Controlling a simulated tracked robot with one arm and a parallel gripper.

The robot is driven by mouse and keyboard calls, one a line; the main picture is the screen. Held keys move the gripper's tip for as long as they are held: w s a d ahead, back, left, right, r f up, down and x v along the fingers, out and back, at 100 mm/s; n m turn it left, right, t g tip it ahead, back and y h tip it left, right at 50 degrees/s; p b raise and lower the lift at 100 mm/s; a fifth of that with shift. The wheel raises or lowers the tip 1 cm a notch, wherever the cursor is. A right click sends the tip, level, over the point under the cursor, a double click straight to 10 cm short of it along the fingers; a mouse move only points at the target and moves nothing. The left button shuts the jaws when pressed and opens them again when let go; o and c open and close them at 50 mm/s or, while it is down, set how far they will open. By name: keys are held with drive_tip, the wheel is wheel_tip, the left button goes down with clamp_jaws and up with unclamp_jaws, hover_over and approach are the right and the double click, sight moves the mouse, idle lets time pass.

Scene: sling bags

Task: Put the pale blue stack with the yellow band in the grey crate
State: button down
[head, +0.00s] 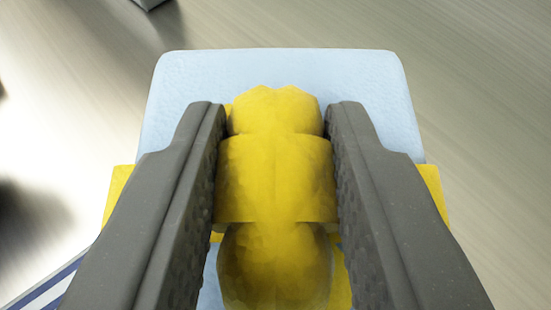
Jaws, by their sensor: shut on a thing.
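The pale blue stack (282,68) fills the middle of the head view. A yellow band (431,188) runs across it, with a lumpy yellow knot (276,178) on top. My gripper (278,125) has its two dark grey fingers on either side of the knot and is shut on it. The fingers hide parts of the stack and the band. The lower part of the stack is mostly hidden. No grey crate can be made out for certain.
A brushed, greyish-beige surface (480,90) lies around the stack and looks clear at right. A small grey object (150,3) is cut off at the top edge. A blue-and-white striped item (45,290) shows at lower left. Dark shadows lie at left.

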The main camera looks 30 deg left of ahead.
drive_tip(key=shift+s+f+b, duration=0.1)
drive_tip(key=shift+f+b, duration=0.3)
drive_tip(key=shift+b, duration=0.05)
drive_tip(key=c, duration=1.1)
unclamp_jaws()
drive_tip(key=shift+f, duration=0.15)
drive_tip(key=shift+r, duration=0.2)
drive_tip(key=shift+r+p, duration=0.55)
drive_tip(key=shift+p, duration=0.25)
drive_tip(key=p+v, duration=0.1)
drive_tip(key=v, duration=1)
drive_tip(key=shift+s+d+p, duration=0.2)
drive_tip(key=shift+s+p, duration=0.1)
drive_tip(key=shift+s, duration=0.05)
drive_tip(key=shift+r, duration=0.1)
